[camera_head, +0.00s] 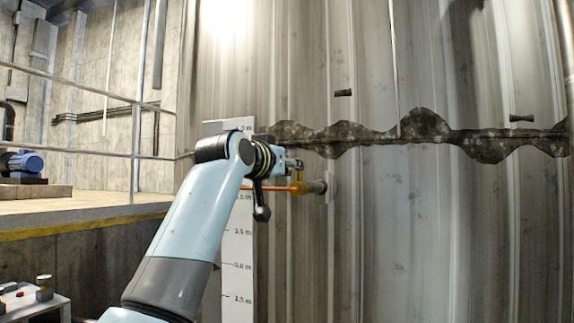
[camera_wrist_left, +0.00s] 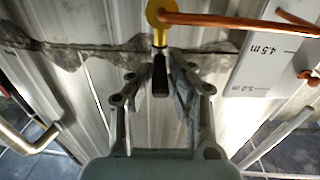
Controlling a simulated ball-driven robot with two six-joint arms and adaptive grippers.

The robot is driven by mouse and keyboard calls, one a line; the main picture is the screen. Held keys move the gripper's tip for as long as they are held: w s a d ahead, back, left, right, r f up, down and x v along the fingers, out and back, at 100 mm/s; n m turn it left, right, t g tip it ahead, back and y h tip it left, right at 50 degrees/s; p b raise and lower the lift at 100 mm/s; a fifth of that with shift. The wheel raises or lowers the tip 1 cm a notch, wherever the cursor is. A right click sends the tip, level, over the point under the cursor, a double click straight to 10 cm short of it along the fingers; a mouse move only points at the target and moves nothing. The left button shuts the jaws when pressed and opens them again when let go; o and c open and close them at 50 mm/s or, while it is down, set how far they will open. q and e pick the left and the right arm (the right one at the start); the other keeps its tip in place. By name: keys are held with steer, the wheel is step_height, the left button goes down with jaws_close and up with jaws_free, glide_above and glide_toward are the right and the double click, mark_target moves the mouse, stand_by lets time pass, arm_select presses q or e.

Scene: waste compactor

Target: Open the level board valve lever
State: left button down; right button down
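The valve is a small yellow fitting (camera_head: 298,187) on a grey pipe stub from the metal wall, beside the white level board (camera_head: 238,245). Its thin orange lever (camera_head: 268,188) lies about level, reaching left across the board. My left gripper (camera_head: 297,164) is just above the yellow fitting. My right gripper is out of view.
The ribbed metal wall (camera_head: 430,230) with a dark stained band fills the right side. A railing (camera_head: 80,80) and a raised platform (camera_head: 80,212) with a blue motor (camera_head: 22,162) are at left. A small white stand (camera_head: 35,303) is at lower left.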

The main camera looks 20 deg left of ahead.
arm_select(q)
steer(key=c, duration=1.3)
jaws_free()
steer(key=shift+w+d+r, duration=0.1)
steer(key=shift+d, duration=0.05)
steer(key=shift+o, duration=0.2)
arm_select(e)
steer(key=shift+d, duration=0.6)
arm_select(q)
steer(key=s+a, duration=0.2)
steer(key=s, duration=1)
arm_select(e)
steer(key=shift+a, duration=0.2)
arm_select(q)
steer(key=shift+w, duration=0.1)
